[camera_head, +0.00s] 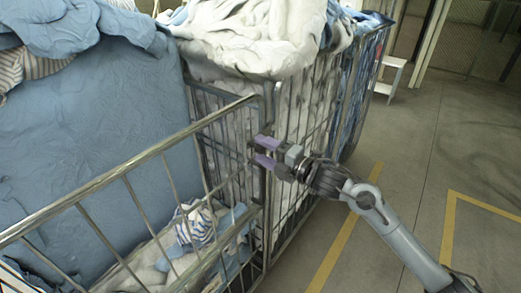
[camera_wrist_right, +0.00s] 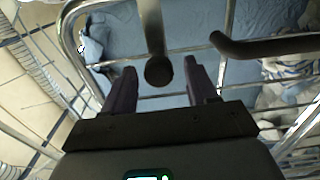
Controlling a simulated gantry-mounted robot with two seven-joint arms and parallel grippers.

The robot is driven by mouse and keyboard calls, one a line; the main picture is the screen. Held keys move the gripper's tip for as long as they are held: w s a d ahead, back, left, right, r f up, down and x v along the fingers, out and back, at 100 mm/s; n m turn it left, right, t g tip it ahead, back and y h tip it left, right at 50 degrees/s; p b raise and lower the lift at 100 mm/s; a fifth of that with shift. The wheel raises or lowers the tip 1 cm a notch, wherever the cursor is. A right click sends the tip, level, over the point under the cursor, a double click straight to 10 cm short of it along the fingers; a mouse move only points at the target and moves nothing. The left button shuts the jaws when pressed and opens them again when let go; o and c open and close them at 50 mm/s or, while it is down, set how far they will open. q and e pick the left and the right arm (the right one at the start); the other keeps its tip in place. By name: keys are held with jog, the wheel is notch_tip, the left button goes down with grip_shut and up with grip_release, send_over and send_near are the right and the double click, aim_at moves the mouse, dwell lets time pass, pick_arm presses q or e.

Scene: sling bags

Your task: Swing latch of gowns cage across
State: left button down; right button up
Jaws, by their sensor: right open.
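The near cage (camera_head: 128,165) has a steel top rail and thin bars, with blue cloth and striped pieces inside. At its right corner a grey upright metal piece (camera_head: 269,103), seemingly the latch, stands beside a second cage. My right gripper (camera_head: 259,151) is open at that corner post, just below this piece. In the right wrist view, a round-ended metal rod (camera_wrist_right: 158,71) lies between the spread fingers (camera_wrist_right: 162,88), with no clear contact. A dark bent bar (camera_wrist_right: 265,45) runs to the right of it. My left gripper is out of view.
The second cage (camera_head: 306,128), full of white bags, stands right behind the corner. Blue cloth (camera_head: 90,130) fills the left. The floor (camera_head: 405,175) at right is clear, with yellow lines. A small white stand (camera_head: 392,72) is at the back.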

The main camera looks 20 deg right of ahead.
jog(key=v, duration=0.9)
jog(key=shift+s+b, duration=0.2)
jog(key=shift+b, duration=0.25)
